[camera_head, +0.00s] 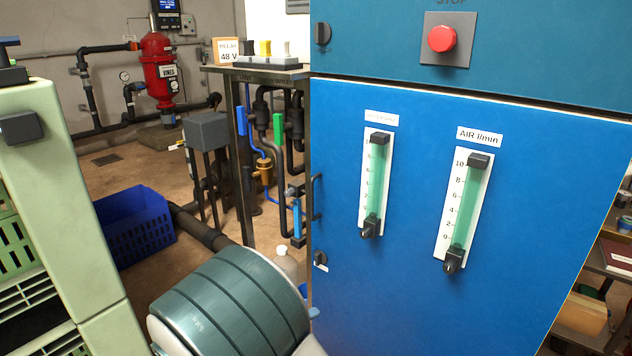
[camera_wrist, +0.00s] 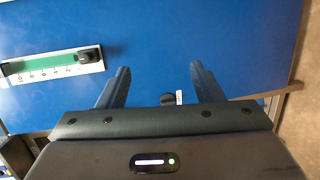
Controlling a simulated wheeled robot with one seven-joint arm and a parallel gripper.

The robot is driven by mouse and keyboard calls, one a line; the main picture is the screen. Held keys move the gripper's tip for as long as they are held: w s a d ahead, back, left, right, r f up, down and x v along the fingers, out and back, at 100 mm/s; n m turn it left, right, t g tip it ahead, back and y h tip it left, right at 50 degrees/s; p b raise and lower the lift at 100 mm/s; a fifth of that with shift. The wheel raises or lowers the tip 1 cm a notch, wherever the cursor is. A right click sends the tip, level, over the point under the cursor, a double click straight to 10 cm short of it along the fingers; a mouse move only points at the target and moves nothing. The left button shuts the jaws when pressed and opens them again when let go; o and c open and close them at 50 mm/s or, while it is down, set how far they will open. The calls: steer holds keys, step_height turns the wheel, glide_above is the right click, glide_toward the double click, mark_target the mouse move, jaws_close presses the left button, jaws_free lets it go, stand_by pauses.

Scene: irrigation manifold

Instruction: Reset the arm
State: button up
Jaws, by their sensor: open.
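My gripper (camera_wrist: 160,88) shows in the wrist view with its two dark fingers spread apart and nothing between them. It faces the blue cabinet door (camera_wrist: 215,40). A small black knob with a white label (camera_wrist: 168,99) shows on the door between the fingers, beyond them. A flow gauge with a green tube (camera_wrist: 52,66) is at the left of that view. In the head view, my arm's teal-banded part is at the bottom centre, in front of the blue cabinet (camera_head: 410,290); the gripper is hidden there.
The cabinet carries two flow gauges (camera_head: 374,185) (camera_head: 466,212) and a red stop button (camera_head: 441,38). A pale green rack (camera_head: 60,190) stands close at left. A blue crate (camera_head: 135,225), pipes and a red filter (camera_head: 157,70) are behind. Some floor (camera_head: 150,165) is clear.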

steer(key=s+d+r+m+g+y+p, duration=0.25)
steer(key=s+d+r+g+p, duration=0.2)
steer(key=d+r+p, duration=0.35)
steer(key=s+d+r+m+g+y+p, duration=0.25)
steer(key=d+r+g+p, duration=0.25)
steer(key=d+r, duration=0.3)
steer(key=s+r+m+t+y+p, duration=0.1)
steer(key=s+r+y+p, duration=0.2)
steer(key=r+p, duration=0.4)
steer(key=s+d+r+m+t+y+p, duration=0.1)
steer(key=r+p, duration=0.6)
steer(key=r, duration=0.7)
steer(key=s+m+y, duration=0.1)
steer(key=s+y, duration=0.1)
steer(key=y, duration=0.1)
steer(key=shift+s+d, duration=0.15)
steer(key=shift+s, duration=0.25)
steer(key=shift+t, duration=0.25)
